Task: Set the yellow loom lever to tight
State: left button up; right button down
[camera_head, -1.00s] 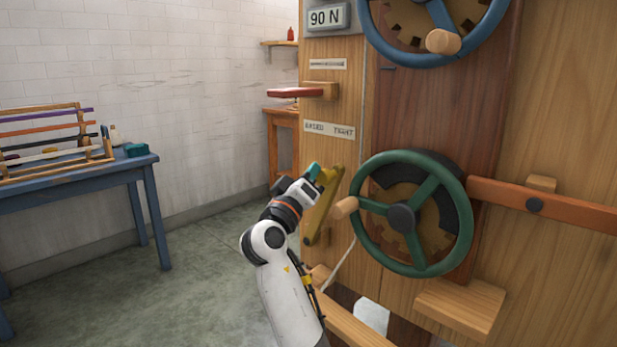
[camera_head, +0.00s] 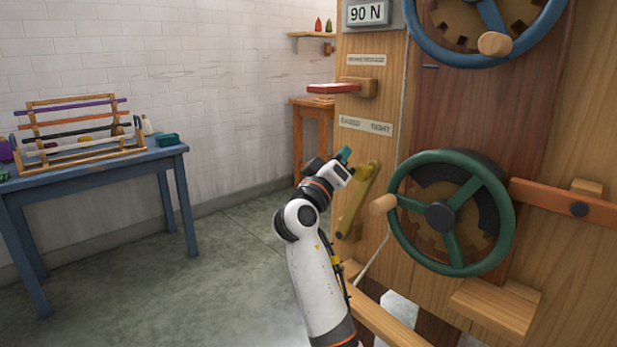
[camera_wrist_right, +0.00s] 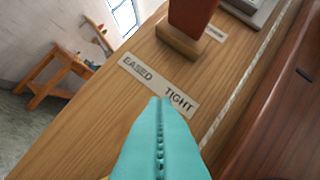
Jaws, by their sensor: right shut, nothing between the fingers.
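The yellow lever (camera_head: 356,200) is on the wooden loom frame in the head view. It tilts, with its upper end to the right, below the TIGHT side of the EASED/TIGHT label (camera_head: 366,126). The label is also large in the right wrist view (camera_wrist_right: 180,98). My right gripper (camera_head: 345,155) has teal fingers and is just left of the lever's upper end; it looks apart from the lever. In the wrist view its fingertips (camera_wrist_right: 160,101) are together and empty, overlapping the label's lower edge. The lever is not clearly visible there. My left gripper is out of view.
A green handwheel (camera_head: 440,216) with a wooden knob is close to the lever's right. Above are a blue wheel (camera_head: 412,40), a red-topped handle (camera_head: 334,88) and a 90 N display (camera_head: 367,12). A blue table (camera_head: 100,166) stands left; the floor between is clear.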

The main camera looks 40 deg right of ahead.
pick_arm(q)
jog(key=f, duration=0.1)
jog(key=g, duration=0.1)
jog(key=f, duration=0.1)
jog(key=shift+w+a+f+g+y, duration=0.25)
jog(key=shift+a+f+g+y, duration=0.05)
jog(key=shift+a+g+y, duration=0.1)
pick_arm(e)
jog(key=v, duration=1)
jog(key=shift+w+a+r, duration=0.15)
jog(key=shift+a+r, duration=0.05)
jog(key=shift+r, duration=0.15)
